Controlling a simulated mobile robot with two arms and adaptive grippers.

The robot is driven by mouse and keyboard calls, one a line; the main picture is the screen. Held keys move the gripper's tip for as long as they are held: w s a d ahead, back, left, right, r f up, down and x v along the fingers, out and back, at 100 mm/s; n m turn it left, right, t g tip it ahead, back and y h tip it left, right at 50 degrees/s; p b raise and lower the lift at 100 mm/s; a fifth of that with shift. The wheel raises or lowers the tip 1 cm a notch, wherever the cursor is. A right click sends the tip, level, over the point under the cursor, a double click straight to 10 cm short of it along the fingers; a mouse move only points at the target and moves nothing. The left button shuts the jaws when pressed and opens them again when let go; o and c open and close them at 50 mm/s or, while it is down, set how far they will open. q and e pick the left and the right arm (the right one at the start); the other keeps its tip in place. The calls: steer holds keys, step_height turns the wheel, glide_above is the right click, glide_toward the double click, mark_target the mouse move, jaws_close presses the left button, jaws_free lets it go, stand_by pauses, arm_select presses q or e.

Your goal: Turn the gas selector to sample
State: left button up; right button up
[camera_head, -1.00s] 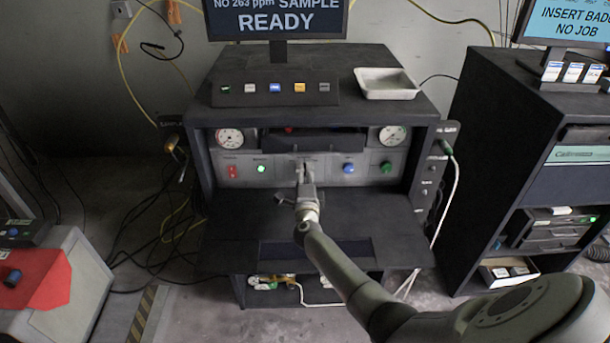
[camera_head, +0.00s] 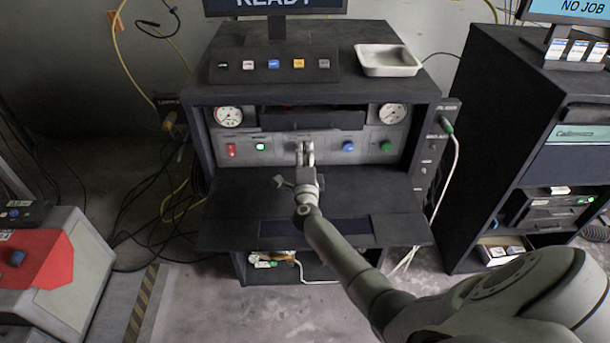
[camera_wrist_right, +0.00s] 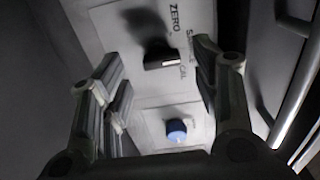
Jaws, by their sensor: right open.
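The gas selector is a black knob (camera_wrist_right: 160,57) with a pale mark on its edge, on a light plate in the right wrist view. The words ZERO, SAMPLE and CAL are printed beside it; which one it points at I cannot tell for sure. My right gripper (camera_wrist_right: 160,75) is open, with its fingers on either side of the knob in that view. Contact does not show. In the head view my right gripper (camera_head: 304,152) is in front of the middle of the cabinet's panel and hides the knob. My left gripper is out of view.
A dark shelf (camera_head: 240,232) juts out below my right arm. A white tray (camera_head: 388,60) sits on the cabinet top (camera_head: 340,38).

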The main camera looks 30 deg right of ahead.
steer(key=v, duration=1)
steer(key=shift+s+a, duration=0.1)
